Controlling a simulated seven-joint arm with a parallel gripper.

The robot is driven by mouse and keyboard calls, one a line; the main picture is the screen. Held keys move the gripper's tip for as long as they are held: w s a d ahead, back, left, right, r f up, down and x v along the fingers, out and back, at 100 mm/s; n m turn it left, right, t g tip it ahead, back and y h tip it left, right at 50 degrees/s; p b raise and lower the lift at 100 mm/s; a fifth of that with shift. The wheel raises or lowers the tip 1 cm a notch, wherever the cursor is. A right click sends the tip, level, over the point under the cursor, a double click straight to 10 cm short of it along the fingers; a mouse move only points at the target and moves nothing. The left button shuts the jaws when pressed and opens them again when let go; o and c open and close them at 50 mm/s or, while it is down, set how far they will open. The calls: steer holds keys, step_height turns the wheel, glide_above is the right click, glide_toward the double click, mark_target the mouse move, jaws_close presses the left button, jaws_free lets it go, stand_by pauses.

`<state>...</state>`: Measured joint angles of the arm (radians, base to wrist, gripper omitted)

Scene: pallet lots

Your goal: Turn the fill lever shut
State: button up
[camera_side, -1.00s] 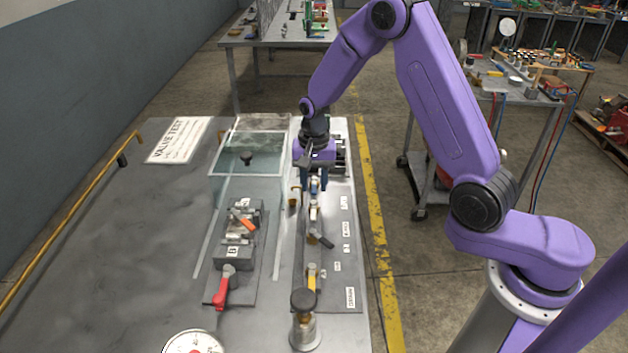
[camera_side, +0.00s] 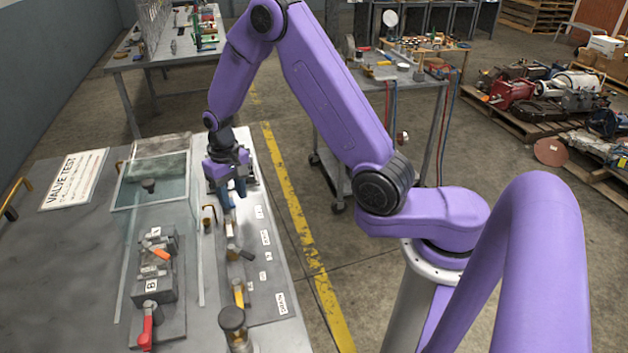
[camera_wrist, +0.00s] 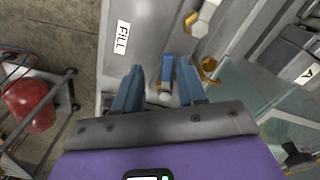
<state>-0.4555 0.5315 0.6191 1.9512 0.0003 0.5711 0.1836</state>
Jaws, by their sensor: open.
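My gripper (camera_side: 229,203) points down over the far end of the valve plate. In the wrist view my gripper (camera_wrist: 159,66) is open, one blue finger on each side of the fill lever. The fill lever (camera_wrist: 167,68) shows as a short blue handle between the fingers, nearer the right one; I cannot tell whether it touches. A pale rounded end (camera_wrist: 165,97) lies just below it. The FILL label (camera_wrist: 122,38) is left of the fingers. In the side view the fingers largely hide the lever.
A clear tank (camera_side: 152,182) stands left of my gripper, with a brass fitting (camera_wrist: 207,66) close to the right finger. Nearer the front are a dark-handled valve, a yellow lever (camera_side: 238,295), a red lever (camera_side: 146,328) and an orange lever (camera_side: 157,254).

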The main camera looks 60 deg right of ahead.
steer(key=shift+s+d+n, duration=0.1)
steer(key=shift+d+n, duration=0.25)
steer(key=shift+n, duration=0.45)
step_height(320, 180, up, 17)
steer(key=shift+s+a+n, duration=2.45)
steer(key=shift+a+n, duration=0.05)
steer(key=shift+a, duration=0.1)
steer(key=s+f+n, duration=0.1)
steer(key=s+n, duration=0.7)
steer(key=s, duration=1.1)
steer(key=shift+s+f, duration=0.2)
steer(key=shift+s, duration=0.05)
steer(key=shift+w, duration=0.1)
